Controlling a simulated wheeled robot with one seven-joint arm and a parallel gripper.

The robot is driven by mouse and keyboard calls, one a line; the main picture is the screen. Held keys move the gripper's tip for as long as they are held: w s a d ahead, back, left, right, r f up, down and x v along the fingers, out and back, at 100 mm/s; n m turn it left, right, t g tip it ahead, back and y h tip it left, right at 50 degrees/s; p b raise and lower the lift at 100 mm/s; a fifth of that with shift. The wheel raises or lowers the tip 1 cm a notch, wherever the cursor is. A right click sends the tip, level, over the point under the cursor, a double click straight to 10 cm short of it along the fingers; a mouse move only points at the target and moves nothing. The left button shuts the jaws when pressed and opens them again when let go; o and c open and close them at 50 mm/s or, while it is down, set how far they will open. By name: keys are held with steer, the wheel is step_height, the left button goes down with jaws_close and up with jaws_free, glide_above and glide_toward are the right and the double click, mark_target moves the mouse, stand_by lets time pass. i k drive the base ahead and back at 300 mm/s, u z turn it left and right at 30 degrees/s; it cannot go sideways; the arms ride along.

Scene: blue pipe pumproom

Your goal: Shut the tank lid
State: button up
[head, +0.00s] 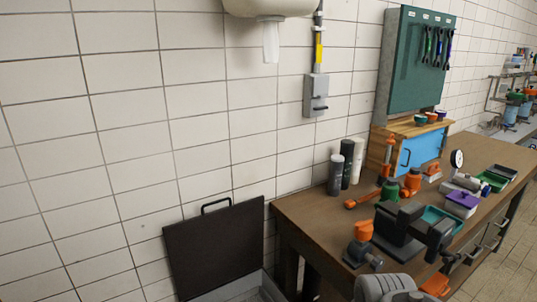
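The tank lid (214,252) is a dark, flat panel with a black bar handle (215,206) on its top edge. It stands raised, close to upright, in front of the tiled wall at the lower middle of the head view. Below it, part of the grey tank (245,291) shows at the bottom edge of the picture; the rest of the tank is cut off. The lid is open.
A wooden workbench (300,214) stands close on the right, crowded with a dark vise (398,232), dark and light cylinders, and orange-and-grey parts. A grey switch box (316,95) and a green tool board (418,60) are on the wall. Floor shows at far right.

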mark_target(208, 251)
steer(key=u, duration=0.55)
steer(key=k, duration=0.65)
steer(key=u, duration=1.1)
steer(key=i, duration=0.65)
steer(key=u, duration=0.6)
steer(key=i, duration=1)
steer(key=z, duration=0.35)
